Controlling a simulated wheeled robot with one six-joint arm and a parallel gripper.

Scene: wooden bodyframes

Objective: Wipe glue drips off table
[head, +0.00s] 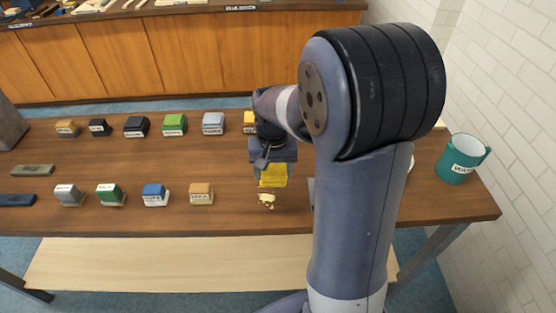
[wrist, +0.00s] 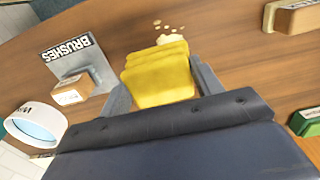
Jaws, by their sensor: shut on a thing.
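My gripper (wrist: 158,80) is shut on a yellow cloth or sponge (wrist: 158,75). The yellow thing also shows below my gripper in the head view (head: 273,174). Cream-coloured glue drips (head: 267,199) lie on the brown table (head: 110,220), just in front of the yellow thing. In the wrist view the glue drips (wrist: 170,38) show just past the far edge of the yellow thing, with small bits beside them. Whether the yellow thing touches the table is hard to tell.
Several labelled blocks stand in two rows, including a tan block (head: 201,193) left of the glue. A teal cup (head: 463,158) stands at the right end. A BRUSHES sign (wrist: 70,62) and a white container (wrist: 36,124) show in the wrist view. A cabinet (head: 170,55) stands behind.

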